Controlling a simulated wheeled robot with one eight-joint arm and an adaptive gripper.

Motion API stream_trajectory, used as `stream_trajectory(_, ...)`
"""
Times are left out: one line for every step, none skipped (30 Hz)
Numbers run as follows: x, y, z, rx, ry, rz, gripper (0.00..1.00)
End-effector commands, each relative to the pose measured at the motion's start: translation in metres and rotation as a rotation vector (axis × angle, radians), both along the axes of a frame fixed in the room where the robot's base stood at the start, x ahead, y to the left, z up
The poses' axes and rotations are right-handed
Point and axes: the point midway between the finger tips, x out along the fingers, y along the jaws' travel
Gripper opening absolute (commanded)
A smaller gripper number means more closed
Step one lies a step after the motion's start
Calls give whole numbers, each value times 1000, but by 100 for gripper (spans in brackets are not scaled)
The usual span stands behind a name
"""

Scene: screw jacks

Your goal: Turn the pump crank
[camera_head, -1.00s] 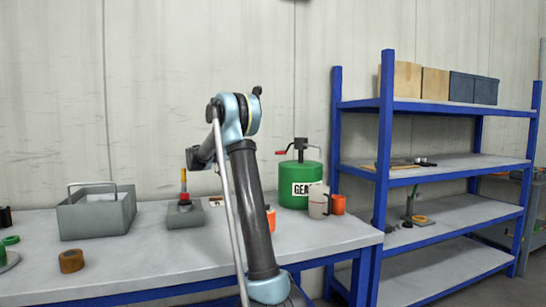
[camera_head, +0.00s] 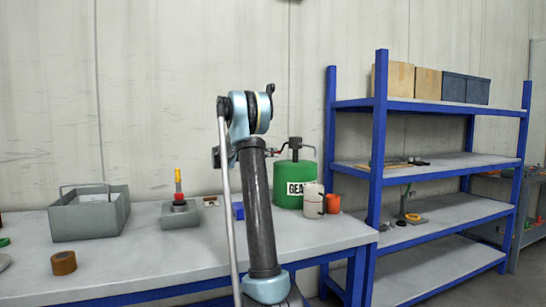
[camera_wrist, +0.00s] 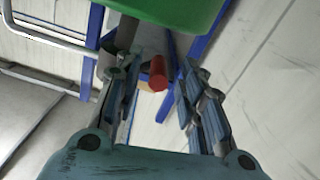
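The green drum (camera_head: 291,196) with a partly readable label stands at the back right of the workbench. A dark pump head (camera_head: 295,143) with a crank sits on its top. In the wrist view the crank's red handle (camera_wrist: 159,72) lies between the fingers of my gripper (camera_wrist: 156,82), with gaps on both sides. The fingers are apart and do not visibly squeeze it. The green drum body (camera_wrist: 180,14) fills the top of the wrist view. In the head view my own arm hides most of my gripper.
A beige mug (camera_head: 313,203) and an orange cup (camera_head: 333,204) stand beside the drum. A grey box with a yellow-red post (camera_head: 179,190), a grey tray (camera_head: 90,222) and a brown roll (camera_head: 63,263) are farther left. A blue shelf rack (camera_head: 380,160) stands at right.

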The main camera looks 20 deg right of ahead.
Motion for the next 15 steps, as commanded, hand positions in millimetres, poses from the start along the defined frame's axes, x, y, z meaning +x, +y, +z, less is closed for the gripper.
stream_trajectory(0, -5, 0, 0, 0, -1, 36)
stream_trajectory(0, -8, 0, 0, 0, -1, 36)
stream_trajectory(0, -10, 0, 0, 0, -1, 36)
stream_trajectory(0, -12, 0, 0, 0, -1, 36)
stream_trajectory(0, -13, 0, 0, 0, -1, 36)
stream_trajectory(0, -14, 0, 0, 0, -1, 36)
stream_trajectory(0, -15, 0, 0, 0, -1, 36)
stream_trajectory(0, -15, 0, 0, 0, 0, 36)
stream_trajectory(0, -15, 0, 0, 0, 0, 36)
stream_trajectory(0, -15, 0, 0, 0, 0, 36)
stream_trajectory(0, -15, 0, 0, 0, 0, 36)
stream_trajectory(0, -15, 0, 0, 0, 0, 36)
stream_trajectory(0, -15, 0, 0, 0, 0, 36)
stream_trajectory(0, -15, 0, 0, 0, 0, 36)
stream_trajectory(0, -15, 0, 0, 0, 0, 34)
